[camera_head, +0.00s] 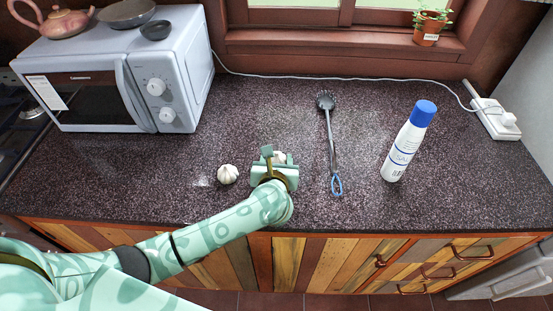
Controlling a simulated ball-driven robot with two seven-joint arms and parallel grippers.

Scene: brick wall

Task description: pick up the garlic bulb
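A white garlic bulb (228,174) sits on the dark speckled counter, in the middle near the front edge. My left gripper (274,157) is just to the right of this bulb, apart from it, low over the counter and pointing away from me. A small pale thing (280,157) shows at its fingers, mostly hidden by the gripper. It may be another garlic bulb. I cannot tell whether the fingers are closed on it. My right gripper is not in view.
A black and blue utensil (328,130) lies right of my gripper, and a white bottle with a blue cap (405,150) lies or stands further right. A microwave (120,75) bearing a teapot (52,20) and dishes fills the back left. A power strip (495,118) is at the right.

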